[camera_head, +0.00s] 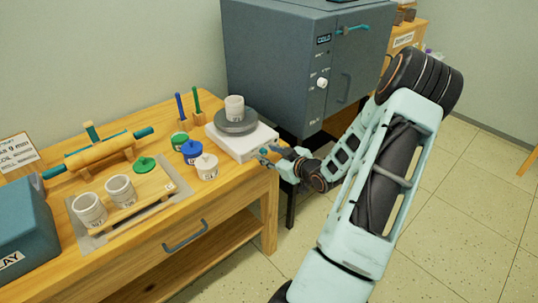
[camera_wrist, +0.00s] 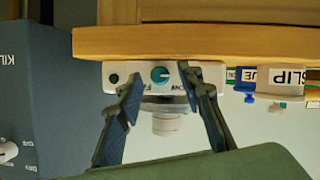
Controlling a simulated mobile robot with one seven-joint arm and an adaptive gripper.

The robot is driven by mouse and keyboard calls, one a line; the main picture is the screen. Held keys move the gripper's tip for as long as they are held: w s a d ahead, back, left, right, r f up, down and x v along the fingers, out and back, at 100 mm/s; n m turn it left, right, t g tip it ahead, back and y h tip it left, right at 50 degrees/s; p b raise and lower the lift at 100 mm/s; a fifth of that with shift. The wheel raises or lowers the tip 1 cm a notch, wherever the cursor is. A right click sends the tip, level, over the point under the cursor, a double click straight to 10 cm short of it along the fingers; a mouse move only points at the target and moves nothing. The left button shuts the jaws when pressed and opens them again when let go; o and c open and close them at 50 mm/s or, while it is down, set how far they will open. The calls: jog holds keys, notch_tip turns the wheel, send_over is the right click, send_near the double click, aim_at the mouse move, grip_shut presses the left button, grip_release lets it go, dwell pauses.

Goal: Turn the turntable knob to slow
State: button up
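The turntable (camera_head: 240,146) has a white box base and a grey disc bearing a pale cup (camera_head: 234,107). It stands at the table's right end. In the wrist view it appears upside down, with a round teal knob (camera_wrist: 160,76) on its front face. Lettering beside the knob is partly covered; the slow label seems to be on the right. A pale line crosses the knob; its exact direction is unclear. My gripper (camera_head: 265,156) is at the turntable's front. In the wrist view its open fingers (camera_wrist: 161,80) flank the knob, with visible gaps on both sides.
A grey kiln (camera_head: 280,60) with a white dial stands behind and right of the table. Lidded jars, one blue (camera_head: 191,151) and one white (camera_head: 206,167), stand left of the turntable. Cups, a rolling pin (camera_head: 98,152) and a board lie further left. Floor at right is open.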

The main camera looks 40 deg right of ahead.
grip_shut()
jog(key=shift+r+p, duration=0.15)
jog(key=shift+p, duration=0.4)
jog(key=m+y+p, duration=0.1)
jog(key=p, duration=0.1)
jog(key=shift+d+r+m+p, duration=0.1)
jog(key=shift+m+p, duration=0.2)
jog(key=shift+d+f+m+y+p, duration=0.1)
jog(key=shift+m+y+p, duration=0.4)
jog(key=shift+p, duration=0.25)
jog(key=shift+d+f+m+y+p, duration=0.1)
jog(key=shift+m+y+p, duration=0.3)
jog(key=shift+m+p, duration=0.3)
grip_release()
